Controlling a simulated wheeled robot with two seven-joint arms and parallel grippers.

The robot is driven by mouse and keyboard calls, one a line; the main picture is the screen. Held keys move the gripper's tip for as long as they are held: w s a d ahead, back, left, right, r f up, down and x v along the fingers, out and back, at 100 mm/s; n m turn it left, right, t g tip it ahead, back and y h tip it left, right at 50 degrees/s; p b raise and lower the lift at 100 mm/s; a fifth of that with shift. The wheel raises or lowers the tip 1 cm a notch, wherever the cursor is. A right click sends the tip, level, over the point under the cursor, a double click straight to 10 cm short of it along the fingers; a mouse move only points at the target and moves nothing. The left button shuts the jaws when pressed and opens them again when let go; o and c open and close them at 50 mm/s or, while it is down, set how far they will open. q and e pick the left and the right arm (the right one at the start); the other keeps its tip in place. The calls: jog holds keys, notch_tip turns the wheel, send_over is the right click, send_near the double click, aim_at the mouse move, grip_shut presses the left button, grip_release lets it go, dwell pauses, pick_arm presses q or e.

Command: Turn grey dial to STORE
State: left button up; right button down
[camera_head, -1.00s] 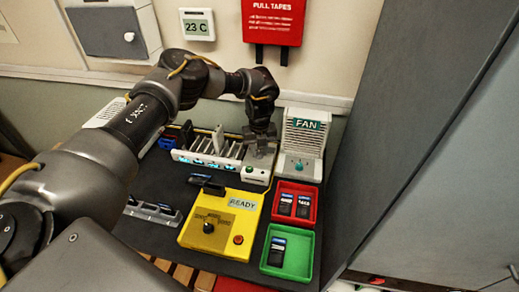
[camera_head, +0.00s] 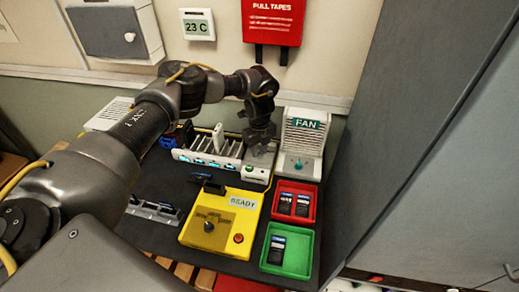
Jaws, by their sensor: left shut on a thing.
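My left gripper (camera_head: 261,147) points down over the right end of the white slotted rack (camera_head: 225,165). It is shut on a small grey part there, which I take to be the grey dial; the fingers hide most of it. Any STORE mark and the dial's pointing direction cannot be read. A green button (camera_head: 250,169) sits just in front of the fingers on the rack's end. My right gripper is not in view.
A white fan unit (camera_head: 303,140) stands close right of the gripper.

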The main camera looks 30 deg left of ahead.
aim_at(259, 152)
pick_arm(q)
jog(key=o, duration=1)
notch_tip(259, 152, up, 11)
jog(key=shift+f+b, duration=0.1)
jog(key=shift+b, duration=0.85)
